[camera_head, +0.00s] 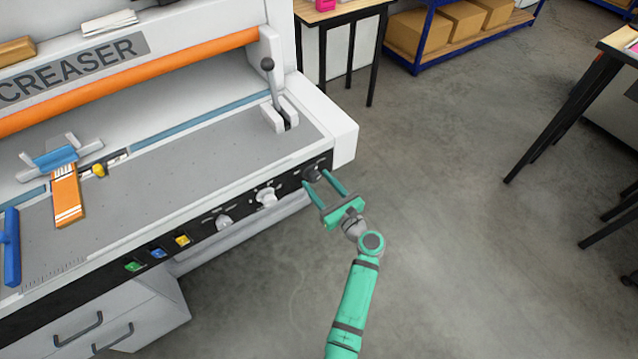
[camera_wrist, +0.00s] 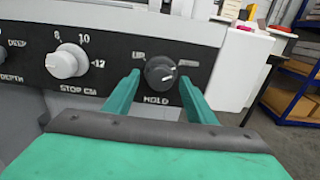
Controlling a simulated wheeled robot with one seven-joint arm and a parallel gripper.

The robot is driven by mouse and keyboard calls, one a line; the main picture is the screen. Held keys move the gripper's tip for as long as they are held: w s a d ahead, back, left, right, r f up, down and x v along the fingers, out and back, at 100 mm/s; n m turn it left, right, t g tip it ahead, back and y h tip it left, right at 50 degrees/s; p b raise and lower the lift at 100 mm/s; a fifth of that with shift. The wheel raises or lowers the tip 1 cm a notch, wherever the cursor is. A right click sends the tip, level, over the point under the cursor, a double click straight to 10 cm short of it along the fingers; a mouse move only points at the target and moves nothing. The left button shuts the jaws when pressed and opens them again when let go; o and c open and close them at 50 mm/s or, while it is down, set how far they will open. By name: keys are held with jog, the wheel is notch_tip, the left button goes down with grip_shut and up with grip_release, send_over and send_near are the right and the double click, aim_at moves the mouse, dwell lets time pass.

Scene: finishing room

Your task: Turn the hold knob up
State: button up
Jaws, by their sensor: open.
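The hold knob (camera_wrist: 161,73) is a dark round knob on the black front panel of the creaser, with the label HOLD below it in the wrist view. A light mark shows on its face, toward its right side. In the head view the knob (camera_head: 311,173) sits at the right end of the panel. My gripper (camera_head: 322,179) is open, with its green fingers pointing at the panel. In the wrist view the fingers (camera_wrist: 158,82) stand on the left and right of the knob. Whether they touch it, I cannot tell.
A white STOP CM knob (camera_wrist: 66,61) is left of the hold knob, with another white knob (camera_head: 224,222) farther left. Coloured buttons (camera_head: 157,253) follow. A lever (camera_head: 270,82) rises from the bed's right end. The floor (camera_head: 450,250) right of the machine is clear.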

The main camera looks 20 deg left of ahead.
jog(key=shift+c, duration=0.4)
jog(key=shift+w, duration=0.15)
jog(key=c, duration=1)
